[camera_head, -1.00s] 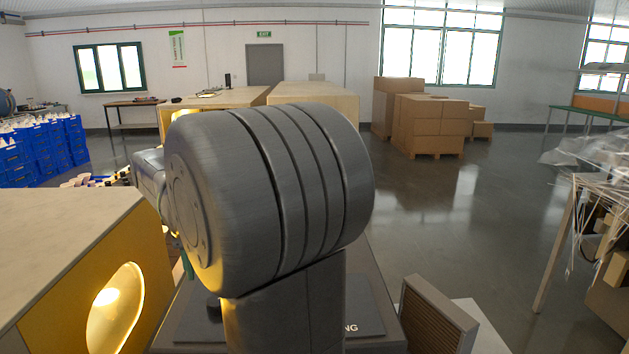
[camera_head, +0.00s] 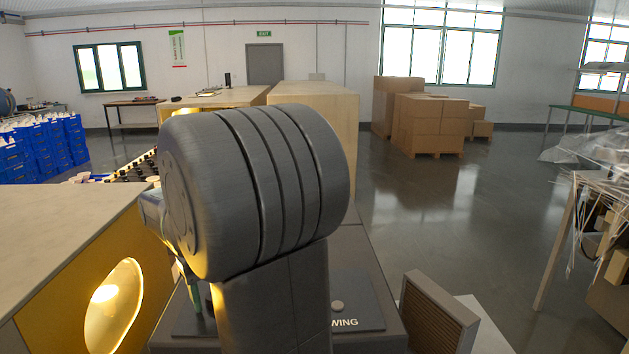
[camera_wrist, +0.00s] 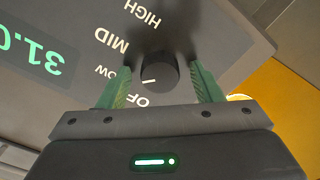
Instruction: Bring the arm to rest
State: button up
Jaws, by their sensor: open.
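My gripper (camera_wrist: 160,70) shows in the wrist view with its two green fingers apart. A dark round knob (camera_wrist: 154,70) on a grey panel (camera_wrist: 75,40) appears between the fingers, with visible gaps on both sides. The white mark on the knob points toward the lower left, near the LOW and OFF lettering; the exact setting is hard to tell. MID and HIGH are printed farther up. A green digital display (camera_wrist: 28,50) beside it reads about 31.
A yellow-sided bench (camera_head: 75,270) with a lit round opening stands close on the left. Blue crates (camera_head: 40,150) stand beyond it. Stacked cartons (camera_head: 430,125) stand at the back right. A cluttered rack (camera_head: 600,200) is at the right edge. Open floor (camera_head: 470,230) lies between.

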jog(key=n+b, duration=0.1)
jog(key=n, duration=0.2)
notch_tip(320, 180, up, 14)
jog(key=shift+f+n, duration=0.25)
jog(key=shift+n, duration=0.05)
dwell(0.5)
